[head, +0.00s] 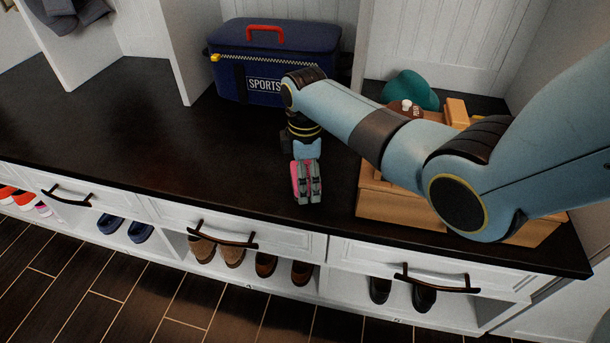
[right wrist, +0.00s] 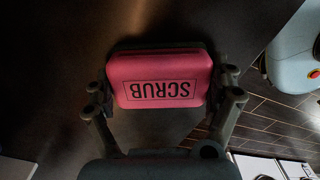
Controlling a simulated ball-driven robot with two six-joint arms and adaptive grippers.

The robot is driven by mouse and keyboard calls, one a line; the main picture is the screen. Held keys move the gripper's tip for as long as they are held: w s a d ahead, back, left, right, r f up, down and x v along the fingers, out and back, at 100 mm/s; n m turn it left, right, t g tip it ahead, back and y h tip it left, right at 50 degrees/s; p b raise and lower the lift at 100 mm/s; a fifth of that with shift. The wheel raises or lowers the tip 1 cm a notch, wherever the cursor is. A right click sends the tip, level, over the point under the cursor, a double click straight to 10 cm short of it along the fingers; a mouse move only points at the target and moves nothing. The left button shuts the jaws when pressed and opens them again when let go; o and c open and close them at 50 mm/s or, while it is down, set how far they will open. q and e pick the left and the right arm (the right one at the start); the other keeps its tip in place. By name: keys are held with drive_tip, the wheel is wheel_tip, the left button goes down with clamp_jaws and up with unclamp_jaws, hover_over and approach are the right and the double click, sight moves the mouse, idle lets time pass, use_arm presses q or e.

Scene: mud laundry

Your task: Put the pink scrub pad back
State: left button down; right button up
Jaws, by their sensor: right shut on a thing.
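The pink scrub pad (right wrist: 160,82) fills the middle of the right wrist view, with the word SCRUB on its face. My right gripper (right wrist: 160,100) is shut on it, one finger at each short side. In the head view the right gripper (head: 308,190) points down over the dark bench top, near its front edge. The pink pad (head: 296,178) shows there beside the fingers, mostly hidden behind them. Whether the pad touches the bench top is unclear. My left gripper is in neither view.
A wooden box (head: 400,208) stands right of the gripper, partly hidden by my right arm, with a teal item (head: 412,88) and a brown bottle behind the arm. A blue SPORTS bag (head: 232,75) stands at the back. The bench top (head: 110,125) is clear at left.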

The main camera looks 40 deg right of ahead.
drive_tip(key=o, duration=0.8)
drive_tip(key=shift+o, duration=0.2)
wheel_tip(320, 180, up, 7)
drive_tip(key=p, duration=0.3)
drive_tip(key=shift+w+f, duration=0.1)
drive_tip(key=shift+f, duration=0.05)
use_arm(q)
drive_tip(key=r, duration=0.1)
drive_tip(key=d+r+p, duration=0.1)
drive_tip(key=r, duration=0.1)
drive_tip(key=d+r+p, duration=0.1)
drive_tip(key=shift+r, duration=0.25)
use_arm(e)
wheel_tip(320, 180, up, 6)
drive_tip(key=shift+f, duration=0.25)
